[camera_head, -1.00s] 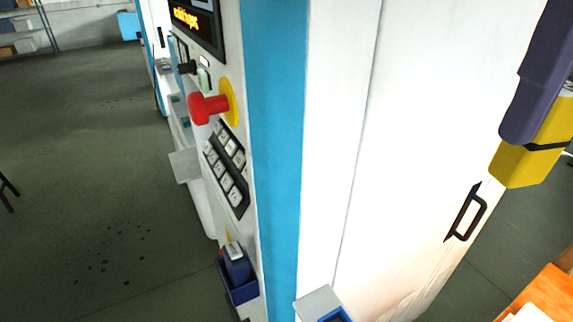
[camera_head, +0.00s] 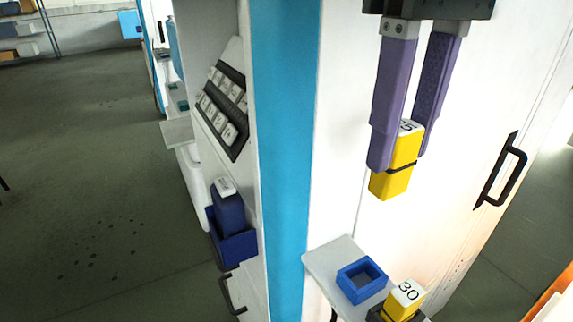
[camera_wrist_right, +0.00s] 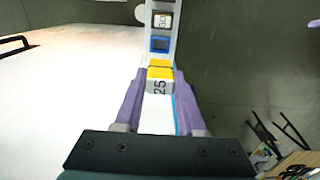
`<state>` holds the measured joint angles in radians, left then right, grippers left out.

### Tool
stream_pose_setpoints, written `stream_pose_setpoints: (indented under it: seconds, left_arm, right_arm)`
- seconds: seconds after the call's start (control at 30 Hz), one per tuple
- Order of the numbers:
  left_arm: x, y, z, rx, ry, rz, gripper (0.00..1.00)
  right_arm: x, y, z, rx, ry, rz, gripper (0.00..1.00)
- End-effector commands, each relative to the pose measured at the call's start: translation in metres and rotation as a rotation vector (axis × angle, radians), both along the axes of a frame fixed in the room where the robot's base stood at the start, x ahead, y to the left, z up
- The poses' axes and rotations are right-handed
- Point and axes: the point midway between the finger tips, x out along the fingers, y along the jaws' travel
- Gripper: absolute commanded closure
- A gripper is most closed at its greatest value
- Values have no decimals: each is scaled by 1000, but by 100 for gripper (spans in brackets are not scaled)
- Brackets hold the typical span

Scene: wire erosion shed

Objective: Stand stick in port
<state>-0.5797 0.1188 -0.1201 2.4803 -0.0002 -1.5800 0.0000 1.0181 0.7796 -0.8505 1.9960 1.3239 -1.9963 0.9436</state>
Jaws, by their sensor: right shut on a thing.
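My right gripper (camera_head: 405,145) is shut on a yellow stick (camera_head: 391,183) with a dark band and a white numbered top. It holds the stick upright in the air, above the small shelf. In the right wrist view the stick (camera_wrist_right: 160,73) shows its "25" label between the fingers. A blue square port (camera_head: 348,287), open at the top and empty, sits on the shelf below and to the left of the stick. It also shows in the right wrist view (camera_wrist_right: 151,44), ahead of the stick. My left gripper is not in view.
Another yellow stick (camera_head: 402,303), labelled "30", stands in a dark holder beside the blue port on the pale shelf (camera_head: 322,262). A dark blue stick (camera_head: 229,212) stands in a blue holder on the machine's side. A black door handle (camera_head: 501,172) is at right.

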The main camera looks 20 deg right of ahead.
Motion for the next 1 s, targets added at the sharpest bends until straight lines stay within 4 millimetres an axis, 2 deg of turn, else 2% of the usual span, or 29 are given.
stream_pose_setpoints:
  seconds: [0.03, 0.2, 0.47, 0.6, 0.73, 1.0]
  left_arm:
    - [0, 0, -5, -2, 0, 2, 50]
    - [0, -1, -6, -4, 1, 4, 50]
    - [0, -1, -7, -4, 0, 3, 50]
    - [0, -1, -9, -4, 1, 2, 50]
    - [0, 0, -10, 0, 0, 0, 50]
    - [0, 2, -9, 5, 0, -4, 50]
  right_arm:
    - [-2, 0, -18, -1, 8, 0, 100]
    - [-1, 0, -57, -1, 4, 0, 100]
    - [-1, 0, -85, -1, 2, 1, 100]
    - [-1, 0, -108, -2, 2, -1, 100]
    - [0, 0, -118, -1, -1, 1, 100]
    - [0, 0, -119, -1, -1, 1, 100]
